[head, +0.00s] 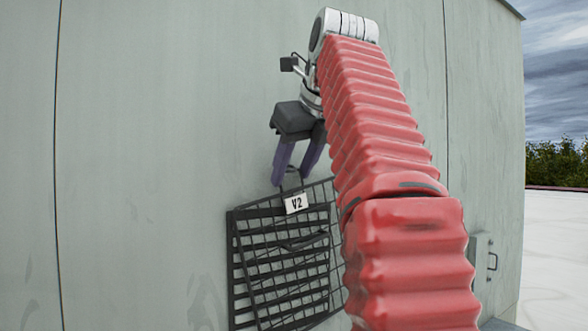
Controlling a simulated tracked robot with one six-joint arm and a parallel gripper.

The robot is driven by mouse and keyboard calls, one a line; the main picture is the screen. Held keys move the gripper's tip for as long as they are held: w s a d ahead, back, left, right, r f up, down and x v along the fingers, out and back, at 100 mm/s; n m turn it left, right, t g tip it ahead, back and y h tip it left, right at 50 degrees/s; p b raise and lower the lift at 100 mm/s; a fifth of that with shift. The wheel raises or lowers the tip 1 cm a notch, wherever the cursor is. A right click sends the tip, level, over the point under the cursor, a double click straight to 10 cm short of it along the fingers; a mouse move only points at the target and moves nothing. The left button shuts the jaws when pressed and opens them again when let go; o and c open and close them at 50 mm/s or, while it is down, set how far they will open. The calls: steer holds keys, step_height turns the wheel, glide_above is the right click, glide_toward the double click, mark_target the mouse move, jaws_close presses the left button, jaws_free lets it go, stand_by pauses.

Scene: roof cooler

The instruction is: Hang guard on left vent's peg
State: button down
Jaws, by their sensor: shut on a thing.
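My gripper (294,178) has purple fingers pointing down and is shut on the thin dark hanging loop at the top of the guard (336,228). The guard is a dark wire grid and hangs tilted, its top edge higher on the right. It overlaps a black louvred vent (236,268) on the wall; I cannot tell whether they touch. A white plate marked V2 (296,203) shows at the vent's top, just below the fingers. I cannot make out a peg. My red-sleeved arm hides the guard's right side.
The grey-green wall (150,160) is bare to the left of the vent. A small grey box (481,262) and a dark handle (492,261) are on the wall at the lower right. Pale open roof (556,250) lies beyond the wall's right corner.

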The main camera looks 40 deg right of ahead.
stand_by(0.3)
steer(key=c, duration=0.9)
jaws_free()
steer(key=s+a, duration=0.1)
steer(key=s, duration=0.3)
steer(key=s+a+r, duration=0.1)
steer(key=s, duration=0.4)
steer(key=s+a+r, duration=0.1)
steer(key=s, duration=0.3)
steer(key=shift+s+a, duration=0.3)
steer(key=shift+s, duration=0.05)
steer(key=shift+f, duration=0.1)
stand_by(0.5)
